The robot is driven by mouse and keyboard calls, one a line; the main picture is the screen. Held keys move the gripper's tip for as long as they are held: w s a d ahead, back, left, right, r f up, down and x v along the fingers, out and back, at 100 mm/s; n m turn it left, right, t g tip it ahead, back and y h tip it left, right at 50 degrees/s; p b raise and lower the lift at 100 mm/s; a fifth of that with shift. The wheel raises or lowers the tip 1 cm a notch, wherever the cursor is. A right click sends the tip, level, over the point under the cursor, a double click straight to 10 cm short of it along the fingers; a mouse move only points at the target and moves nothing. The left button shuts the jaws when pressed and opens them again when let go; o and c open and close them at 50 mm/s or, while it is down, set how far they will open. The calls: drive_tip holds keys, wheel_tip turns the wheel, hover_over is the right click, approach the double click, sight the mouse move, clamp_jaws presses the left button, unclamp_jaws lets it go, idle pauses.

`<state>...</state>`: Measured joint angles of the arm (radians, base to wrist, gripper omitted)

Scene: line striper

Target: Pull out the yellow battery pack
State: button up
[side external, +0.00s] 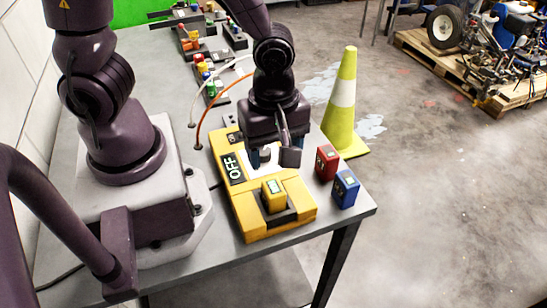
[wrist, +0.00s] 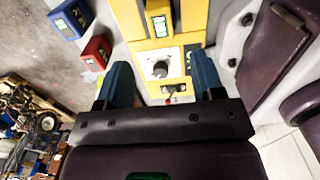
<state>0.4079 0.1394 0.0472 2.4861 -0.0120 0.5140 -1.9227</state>
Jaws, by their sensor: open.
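The yellow battery pack (side external: 274,190) has a green-lit display and sits upright in a dark socket at the near end of the yellow machine (side external: 250,222). In the wrist view the pack (wrist: 158,20) is at the top middle, beyond my fingertips. My gripper (side external: 272,157) is open and empty, pointing down over the middle of the machine, behind the pack and apart from it. In the wrist view my gripper's blue fingers (wrist: 162,80) frame a white panel with a round dial (wrist: 160,70) and a small red-tipped lever (wrist: 169,92). My gripper partly hides that panel in the side view.
A red pack (side external: 327,162) and a blue pack (side external: 345,188) stand right of the machine near the table edge. A display reads OFF (side external: 235,168). A yellow-green cone (side external: 343,100) stands beyond the table's right edge. Cables and small parts lie behind.

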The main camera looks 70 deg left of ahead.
sight(273, 186)
drive_tip(key=shift+f, duration=4.9)
drive_tip(key=shift+c, duration=0.4)
drive_tip(key=c, duration=0.8)
drive_tip(key=shift+r, duration=0.75)
drive_tip(key=shift+r, duration=2.25)
